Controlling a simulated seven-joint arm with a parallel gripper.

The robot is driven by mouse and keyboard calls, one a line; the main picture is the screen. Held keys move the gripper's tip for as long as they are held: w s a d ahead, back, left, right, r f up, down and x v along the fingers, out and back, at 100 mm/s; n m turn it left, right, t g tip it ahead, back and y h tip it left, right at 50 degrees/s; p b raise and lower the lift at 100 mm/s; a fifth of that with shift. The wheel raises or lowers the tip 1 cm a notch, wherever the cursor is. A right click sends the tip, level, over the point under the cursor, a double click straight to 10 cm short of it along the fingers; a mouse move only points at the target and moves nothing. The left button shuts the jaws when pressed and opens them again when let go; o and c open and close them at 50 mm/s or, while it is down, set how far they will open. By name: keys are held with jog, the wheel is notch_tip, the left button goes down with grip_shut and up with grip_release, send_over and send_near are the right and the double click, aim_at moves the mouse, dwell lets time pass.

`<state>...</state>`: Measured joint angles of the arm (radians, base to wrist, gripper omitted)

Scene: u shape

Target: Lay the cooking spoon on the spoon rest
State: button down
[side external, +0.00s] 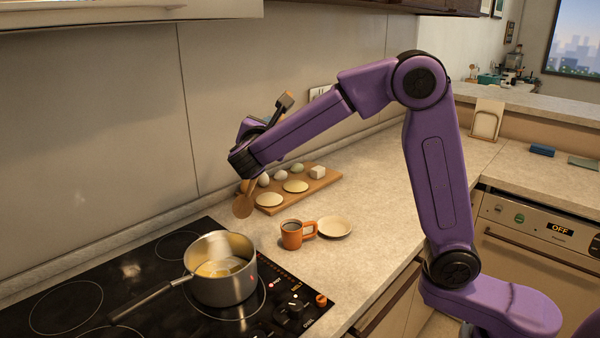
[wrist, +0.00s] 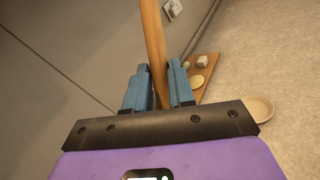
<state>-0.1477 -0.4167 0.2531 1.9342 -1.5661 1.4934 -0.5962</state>
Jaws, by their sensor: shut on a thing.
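The wooden cooking spoon hangs tilted below my gripper, with its round bowl (side external: 243,205) downward, above the counter behind the pot. In the wrist view its wooden handle (wrist: 153,45) runs between the two blue fingers of my gripper (wrist: 158,68), which are shut on it. In the side view my wrist hides part of the handle. A small pale round dish (side external: 334,227), which looks like the spoon rest, lies empty on the counter right of an orange mug. It also shows in the wrist view (wrist: 262,107). The spoon is well apart from it.
A steel pot (side external: 222,282) with pale yellow contents stands on the black cooktop (side external: 70,290). The orange mug (side external: 291,237) stands close beside the dish. A wooden board (side external: 268,207) with eggs and pale discs lies near the wall. Counter right of the dish is clear.

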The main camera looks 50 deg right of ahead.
jog(key=s+d+f+m+g+y, duration=0.4)
jog(key=s+d+f, duration=0.15)
jog(key=d, duration=0.55)
jog(key=s+d+f+m+g+y, duration=0.4)
jog(key=d+f, duration=0.3)
jog(key=d, duration=0.4)
jog(key=s+d+f+m+g+y, duration=0.3)
jog(key=s+d+f+m+g, duration=0.15)
jog(key=s+d+f, duration=0.4)
jog(key=shift+n+g, duration=0.25)
jog(key=shift+g, duration=0.2)
jog(key=shift+w+d+f, duration=0.25)
jog(key=shift+d+f, duration=0.05)
jog(key=shift+f, duration=1.05)
jog(key=shift+w+d+f, duration=0.3)
jog(key=shift+d+f, duration=0.05)
jog(key=shift+f, duration=1.05)
jog(key=shift+w+d+f, duration=0.25)
jog(key=shift+d+f, duration=0.05)
jog(key=shift+f, duration=1.05)
jog(key=c, duration=0.9)
grip_release()
jog(key=v, duration=1.7)
jog(key=shift+w+a+r, duration=0.1)
jog(key=shift+w+a, duration=0.05)
jog(key=shift+a, duration=0.15)
